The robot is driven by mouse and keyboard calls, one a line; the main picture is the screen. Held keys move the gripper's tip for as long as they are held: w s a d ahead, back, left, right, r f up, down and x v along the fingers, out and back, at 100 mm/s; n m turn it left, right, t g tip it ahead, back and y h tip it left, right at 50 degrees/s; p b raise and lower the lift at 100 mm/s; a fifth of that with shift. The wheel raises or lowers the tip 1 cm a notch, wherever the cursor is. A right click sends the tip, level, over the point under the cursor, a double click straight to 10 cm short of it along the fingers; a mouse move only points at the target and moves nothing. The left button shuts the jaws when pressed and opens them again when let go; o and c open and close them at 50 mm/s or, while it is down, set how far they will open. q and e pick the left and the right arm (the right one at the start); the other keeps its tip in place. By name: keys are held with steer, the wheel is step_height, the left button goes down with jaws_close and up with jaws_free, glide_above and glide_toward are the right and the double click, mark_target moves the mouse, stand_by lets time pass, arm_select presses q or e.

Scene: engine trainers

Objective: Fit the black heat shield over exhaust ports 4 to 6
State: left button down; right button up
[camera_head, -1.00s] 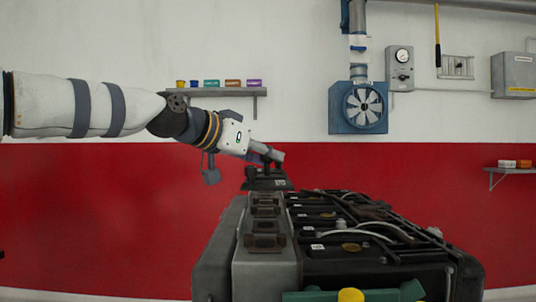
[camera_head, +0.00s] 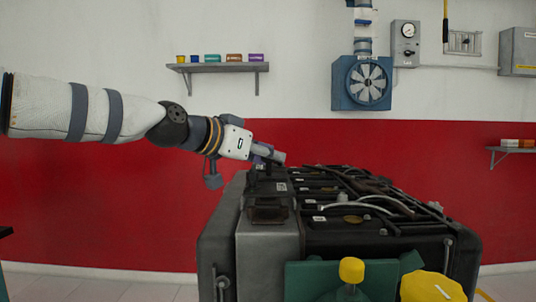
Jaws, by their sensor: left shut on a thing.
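The engine (camera_head: 370,235) stands in front of me, its long side running away from me. A grey strip (camera_head: 268,243) along its left top carries dark brownish exhaust ports, the nearest of which (camera_head: 268,214) shows clearly. My left gripper (camera_head: 268,156) reaches in from the left and is shut on the black heat shield (camera_head: 266,187), a dark piece with its lower part among or over the farther ports. I cannot tell whether it touches the engine. The farther ports are mostly hidden behind it. My right gripper is not in view.
A green block with a yellow knob (camera_head: 351,270) and a yellow part (camera_head: 432,287) are at the engine's near end. Cables and hoses (camera_head: 365,203) run over its top right. A wall shelf (camera_head: 218,68) and a fan (camera_head: 368,82) are behind. Floor at left is free.

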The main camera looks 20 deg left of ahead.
arm_select(q)
steer(key=shift+s, duration=0.1)
stand_by(0.4)
steer(key=shift+f, duration=0.95)
steer(key=shift+f, duration=0.25)
stand_by(0.4)
steer(key=c, duration=1.3)
jaws_free()
steer(key=shift+f, duration=0.1)
steer(key=v, duration=0.6)
steer(key=shift+s, duration=0.15)
steer(key=shift+s+a+r, duration=0.25)
steer(key=shift+s+a, duration=0.1)
steer(key=shift+s, duration=0.15)
